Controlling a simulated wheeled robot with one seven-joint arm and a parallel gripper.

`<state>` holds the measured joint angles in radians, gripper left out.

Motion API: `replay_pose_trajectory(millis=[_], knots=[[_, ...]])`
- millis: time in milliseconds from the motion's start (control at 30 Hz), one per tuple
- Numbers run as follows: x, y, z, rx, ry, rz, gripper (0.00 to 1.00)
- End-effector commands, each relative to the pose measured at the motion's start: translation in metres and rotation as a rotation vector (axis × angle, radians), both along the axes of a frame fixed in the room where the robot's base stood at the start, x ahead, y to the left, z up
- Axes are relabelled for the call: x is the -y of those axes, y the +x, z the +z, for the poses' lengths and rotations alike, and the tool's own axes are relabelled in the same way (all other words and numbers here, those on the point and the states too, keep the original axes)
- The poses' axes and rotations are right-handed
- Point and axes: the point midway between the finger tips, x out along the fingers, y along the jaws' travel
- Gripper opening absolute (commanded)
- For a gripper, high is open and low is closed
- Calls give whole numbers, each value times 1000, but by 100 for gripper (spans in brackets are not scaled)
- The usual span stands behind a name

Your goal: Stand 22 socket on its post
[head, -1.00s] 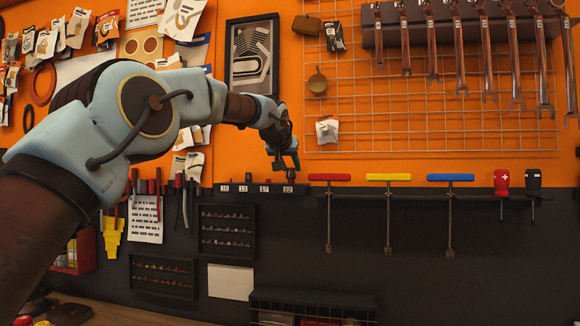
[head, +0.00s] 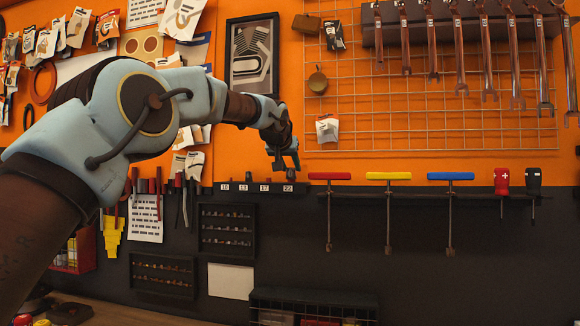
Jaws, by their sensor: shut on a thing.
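The dark socket rail (head: 262,188) is fixed to the wall with small white number labels, the rightmost reading 22 (head: 288,188). My gripper (head: 285,163) points down just above the right end of the rail. It is shut on a small dark socket (head: 290,174), held over or at the 22 place. The jaws hide much of the socket. I cannot tell whether its lower end touches the post. The 22 post itself cannot be made out. A small dark piece shows on the rail near the left labels.
Red (head: 329,176), yellow (head: 388,176) and blue (head: 450,177) T-handles hang right of the rail. Pliers and screwdrivers (head: 180,185) hang to its left. A wire grid (head: 420,110) with wrenches is above right. A dark tray of bits (head: 227,228) sits below.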

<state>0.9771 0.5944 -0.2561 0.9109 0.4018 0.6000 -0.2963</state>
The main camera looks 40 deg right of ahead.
Motion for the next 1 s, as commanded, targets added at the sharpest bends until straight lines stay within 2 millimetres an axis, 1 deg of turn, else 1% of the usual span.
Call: replay_pose_trajectory(millis=[967,1000], knots=[[0,0,-13,0,0,0,0],[0,0,-12,0,0,0,44]])
